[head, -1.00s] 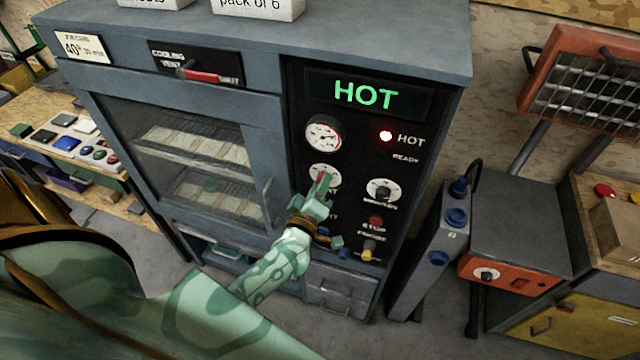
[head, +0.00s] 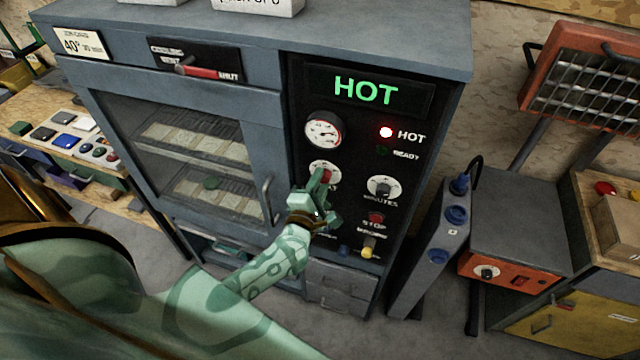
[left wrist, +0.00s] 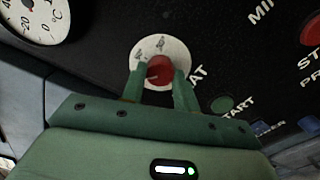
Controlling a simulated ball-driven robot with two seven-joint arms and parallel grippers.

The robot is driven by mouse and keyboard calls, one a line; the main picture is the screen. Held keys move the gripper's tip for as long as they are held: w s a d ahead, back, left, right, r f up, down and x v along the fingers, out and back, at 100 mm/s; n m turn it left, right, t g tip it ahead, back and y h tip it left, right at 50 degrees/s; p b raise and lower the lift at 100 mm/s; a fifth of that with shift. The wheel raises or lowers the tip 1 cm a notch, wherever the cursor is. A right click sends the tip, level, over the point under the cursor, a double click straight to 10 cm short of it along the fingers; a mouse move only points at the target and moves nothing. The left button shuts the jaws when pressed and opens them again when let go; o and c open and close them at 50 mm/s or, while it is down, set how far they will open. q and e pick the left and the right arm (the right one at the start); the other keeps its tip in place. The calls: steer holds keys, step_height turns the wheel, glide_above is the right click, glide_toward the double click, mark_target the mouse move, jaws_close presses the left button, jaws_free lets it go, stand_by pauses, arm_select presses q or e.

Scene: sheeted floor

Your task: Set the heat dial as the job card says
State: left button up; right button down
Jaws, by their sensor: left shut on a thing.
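The heat dial (head: 325,170) is a red knob on a white scale plate, on the black panel of the grey cabinet. It also shows in the left wrist view (left wrist: 160,71). My left gripper (head: 322,185) is at the dial, and its two green fingers (left wrist: 159,88) are shut on the red knob, one on each side. The fingers hide part of the scale. The job card (head: 82,44) at the cabinet's top left reads 40° and a time in minutes that is too small to read surely. My right gripper is not in view.
The display (head: 366,90) reads HOT and the red HOT lamp (head: 386,132) is lit. A round gauge (head: 323,131), a minutes dial (head: 383,187) and a red stop button (head: 376,218) surround the dial. The red-handled vent slider (head: 212,74) is at the top.

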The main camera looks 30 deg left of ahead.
arm_select(q)
steer(key=shift+f+n, duration=0.1)
steer(key=shift+n, duration=1.2)
steer(key=o, duration=1)
steer(key=b+v, duration=0.2)
steer(key=v, duration=1.4)
steer(key=shift+s, duration=0.2)
steer(key=shift+a, duration=0.1)
